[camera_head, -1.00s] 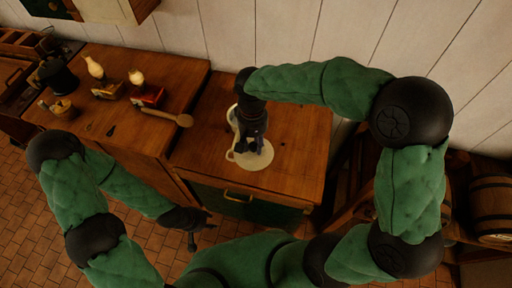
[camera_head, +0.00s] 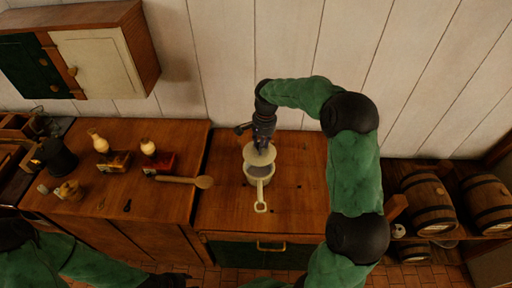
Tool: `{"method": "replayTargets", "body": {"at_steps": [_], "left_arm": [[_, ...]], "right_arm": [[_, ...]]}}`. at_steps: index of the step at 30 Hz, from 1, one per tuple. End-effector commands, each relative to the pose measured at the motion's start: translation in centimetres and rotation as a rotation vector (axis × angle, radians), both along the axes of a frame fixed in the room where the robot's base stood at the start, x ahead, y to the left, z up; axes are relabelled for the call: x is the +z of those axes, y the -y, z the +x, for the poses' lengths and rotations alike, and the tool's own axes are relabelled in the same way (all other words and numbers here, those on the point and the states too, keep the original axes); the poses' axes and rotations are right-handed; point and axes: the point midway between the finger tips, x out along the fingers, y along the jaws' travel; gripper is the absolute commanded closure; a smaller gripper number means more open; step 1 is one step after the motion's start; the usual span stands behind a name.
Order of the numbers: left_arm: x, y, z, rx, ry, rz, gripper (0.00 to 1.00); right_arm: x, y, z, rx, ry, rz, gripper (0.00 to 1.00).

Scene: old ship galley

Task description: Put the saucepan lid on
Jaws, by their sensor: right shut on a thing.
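The cream saucepan (camera_head: 259,181) stands on the right-hand wooden counter, its looped handle (camera_head: 260,207) pointing to the front. Its grey inside shows at the front of the opening. My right gripper (camera_head: 262,147) is shut on the pale round saucepan lid (camera_head: 260,157) and holds it over the back part of the pan. The lid hides the pan's back rim; whether they touch cannot be told. My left gripper (camera_head: 165,282) shows only partly at the bottom edge, and its fingers cannot be made out.
A wall cabinet (camera_head: 90,55) hangs above. Barrels (camera_head: 428,196) lie on the right. The right counter is clear around the pan.

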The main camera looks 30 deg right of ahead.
Motion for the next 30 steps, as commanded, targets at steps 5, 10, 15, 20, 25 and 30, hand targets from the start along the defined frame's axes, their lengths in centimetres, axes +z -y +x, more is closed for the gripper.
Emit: {"method": "replayTargets", "body": {"at_steps": [5,10,15,20,25,30], "left_arm": [[-1.3,0.0,0.0,0.000,-0.001,0.000,0.61],[-2.6,0.0,0.0,0.000,0.000,0.000,0.61],[-3.9,0.0,0.0,0.000,0.000,0.000,0.61],[-4.7,0.0,0.0,0.000,0.000,0.000,0.61],[-4.9,0.0,0.0,0.000,0.000,0.000,0.61],[-4.8,0.0,0.0,0.000,0.000,0.000,0.61]], "right_arm": [[-1.6,-0.1,-0.1,0.002,-0.001,0.000,1.00],[-3.3,-0.1,-0.1,0.002,-0.002,0.000,1.00],[-5.1,-0.1,0.0,0.003,-0.001,0.000,1.00],[-6.1,-0.1,0.0,0.003,-0.001,0.000,1.00],[-6.4,-0.1,0.0,0.003,-0.001,0.000,1.00],[-6.3,-0.1,0.0,0.003,-0.001,0.000,1.00]]}}
